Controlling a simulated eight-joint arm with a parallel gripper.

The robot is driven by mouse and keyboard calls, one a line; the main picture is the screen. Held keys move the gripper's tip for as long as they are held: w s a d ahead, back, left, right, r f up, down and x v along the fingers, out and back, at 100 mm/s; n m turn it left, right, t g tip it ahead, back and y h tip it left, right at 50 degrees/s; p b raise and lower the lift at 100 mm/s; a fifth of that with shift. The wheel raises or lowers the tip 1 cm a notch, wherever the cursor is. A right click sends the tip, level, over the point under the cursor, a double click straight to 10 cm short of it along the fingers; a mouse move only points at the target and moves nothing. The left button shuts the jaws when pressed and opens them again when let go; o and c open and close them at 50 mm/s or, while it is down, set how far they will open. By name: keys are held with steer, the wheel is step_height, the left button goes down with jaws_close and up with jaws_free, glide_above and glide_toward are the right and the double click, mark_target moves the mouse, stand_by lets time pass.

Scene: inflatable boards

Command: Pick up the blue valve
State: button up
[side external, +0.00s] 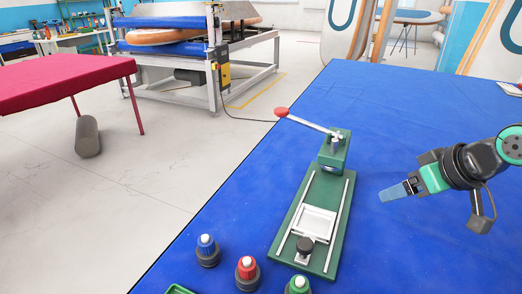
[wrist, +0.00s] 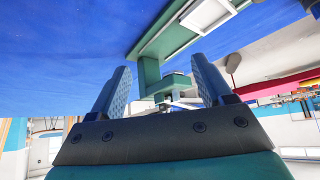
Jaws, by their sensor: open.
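The blue valve (side external: 207,251) stands upright on the blue table cover at the lower left in the side view, with a blue cap and a dark base. My gripper (side external: 384,195) is at the right of the side view, above the table and well apart from the valve. In the wrist view my gripper (wrist: 160,85) shows two fingers spread apart with nothing held between them. The blue valve does not show in the wrist view.
A red valve (side external: 247,272) and a green valve (side external: 298,286) stand right of the blue one. A green press (side external: 333,190) with a red-knobbed lever (side external: 282,113) stands between my gripper and the valves. The blue table (side external: 430,110) is clear behind the press.

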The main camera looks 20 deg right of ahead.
steer(key=w+a+m+y, duration=0.3)
steer(key=w+a+m, duration=0.3)
steer(key=a, duration=0.2)
steer(key=m+g+y, duration=0.1)
steer(key=m+y, duration=0.7)
steer(key=m, duration=0.8)
glide_toward(209, 239)
steer(key=x, duration=0.6)
steer(key=shift+w+d, duration=0.1)
steer(key=shift+w, duration=0.3)
steer(key=shift+s+a+f+m+y, duration=0.1)
steer(key=shift+a+f+m+y, duration=0.3)
steer(key=shift+a+m, duration=0.1)
steer(key=shift+x, duration=2.65)
jaws_close()
